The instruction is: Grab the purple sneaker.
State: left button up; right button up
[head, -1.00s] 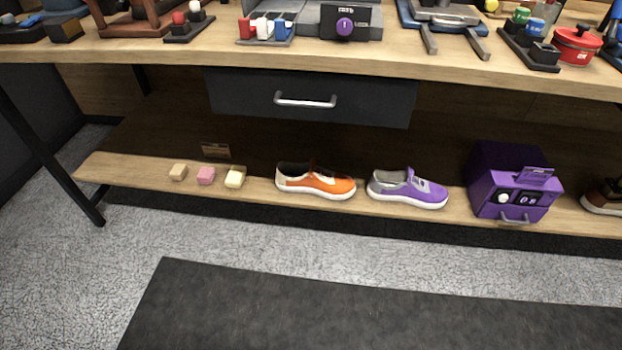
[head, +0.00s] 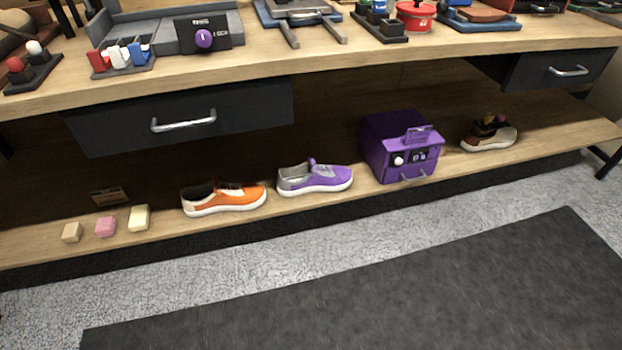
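The purple sneaker (head: 315,179) sits upright on the low wooden shelf under the workbench. It has a white sole and a grey heel, and its toe points right. It stands between an orange sneaker (head: 224,198) on its left and a purple box-shaped device (head: 400,148) on its right, apart from both. Neither of my grippers shows in the head view.
The low shelf (head: 170,228) also holds several small blocks (head: 105,227) at the left and a brown sneaker (head: 488,134) at the right. Above it, the workbench (head: 340,62) has drawers with metal handles. The floor in front, with a dark mat (head: 380,290), is clear.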

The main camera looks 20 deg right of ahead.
aim_at(305, 178)
jog(key=l+u, duration=0.1)
jog(key=u, duration=0.35)
jog(key=l+u, duration=0.15)
jog(key=u, duration=0.3)
jog(key=l+u, duration=0.35)
jog(key=l, duration=0.35)
jog(key=l+u, duration=0.35)
jog(key=l, duration=0.8)
jog(key=k+l, duration=0.1)
jog(key=l, duration=0.3)
jog(key=u, duration=0.05)
